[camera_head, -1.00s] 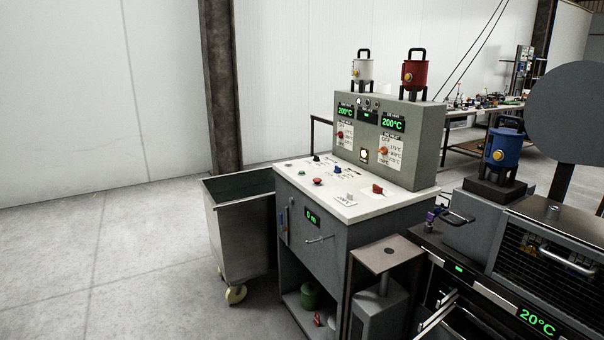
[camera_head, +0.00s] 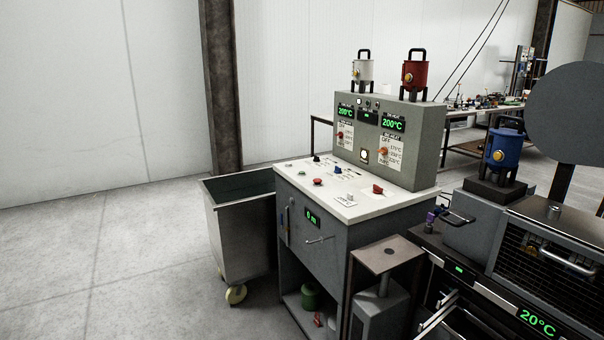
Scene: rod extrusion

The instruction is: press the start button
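The control desk has a white sloped panel (camera_head: 330,205) with several buttons and knobs. A small green button (camera_head: 302,174) sits near its left front edge, with a red button (camera_head: 317,182) to the right of it. A larger red button (camera_head: 377,189) is at the panel's right side. The labels are too small to read, so I cannot tell which is the start button. Neither of my grippers is in view.
A grey wheeled bin (camera_head: 235,235) stands left of the desk. A small brown-topped stand (camera_head: 386,253) and a machine with a 20°C display (camera_head: 538,321) are at the right. The floor at left is clear.

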